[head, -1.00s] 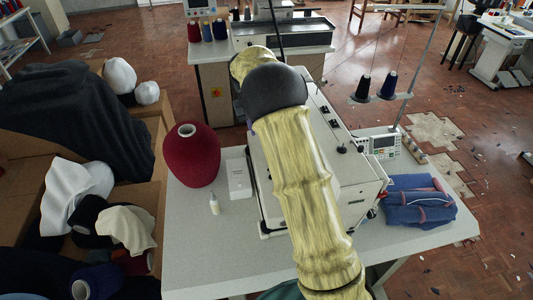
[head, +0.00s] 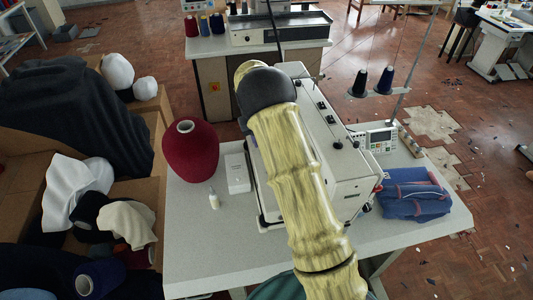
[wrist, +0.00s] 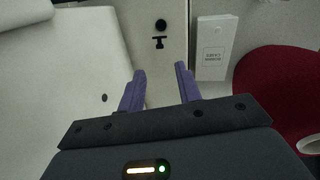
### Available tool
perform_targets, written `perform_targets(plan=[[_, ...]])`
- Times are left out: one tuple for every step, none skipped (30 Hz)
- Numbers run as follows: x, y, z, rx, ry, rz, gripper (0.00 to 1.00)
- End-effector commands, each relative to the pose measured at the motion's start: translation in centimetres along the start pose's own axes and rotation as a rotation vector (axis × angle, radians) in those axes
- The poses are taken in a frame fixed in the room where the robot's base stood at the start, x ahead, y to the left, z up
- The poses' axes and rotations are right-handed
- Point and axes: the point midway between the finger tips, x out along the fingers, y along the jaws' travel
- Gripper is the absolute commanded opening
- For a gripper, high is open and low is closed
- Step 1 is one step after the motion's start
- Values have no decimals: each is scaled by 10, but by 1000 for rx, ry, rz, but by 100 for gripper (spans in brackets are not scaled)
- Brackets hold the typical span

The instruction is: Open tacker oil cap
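The white tacker machine (head: 345,165) stands on the table, partly hidden by my arm in the head view. In the wrist view its white body (wrist: 70,70) fills the left side. A pale flat strip beside the body carries a round black cap (wrist: 161,25), with a small black T-shaped piece (wrist: 158,42) just below it. I cannot tell for sure which of these is the oil cap. My gripper (wrist: 160,71) is open and empty, its purple fingers apart below both pieces in the picture and not touching them. The gripper is hidden in the head view.
A white box (head: 237,173) stands left of the machine, also in the wrist view (wrist: 212,48). A red thread cone (head: 190,152) and a small white bottle (head: 213,199) are near it. Folded blue denim (head: 412,195) lies right. The table's (head: 205,255) front left is clear.

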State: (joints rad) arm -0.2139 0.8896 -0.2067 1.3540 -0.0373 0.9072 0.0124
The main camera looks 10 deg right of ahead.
Motion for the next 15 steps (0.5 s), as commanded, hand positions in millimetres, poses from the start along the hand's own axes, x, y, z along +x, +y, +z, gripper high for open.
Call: perform_targets(plan=[[8,1,1,0,-4,0,34],[14,0,1,0,-4,1,34],[20,0,1,0,-4,1,34],[26,0,1,0,-4,1,34],[31,0,1,0,-4,0,34],[38,0,1,0,-4,0,34],[44,0,1,-1,-4,0,34],[49,0,1,0,-4,0,34],[56,0,1,0,-4,0,34],[61,0,1,0,-4,0,34],[66,0,1,0,-4,0,34],[72,0,1,0,-3,0,34],[75,0,0,0,-2,-1,34],[79,0,0,0,-2,-1,34],[83,0,0,0,-2,-1,34]])
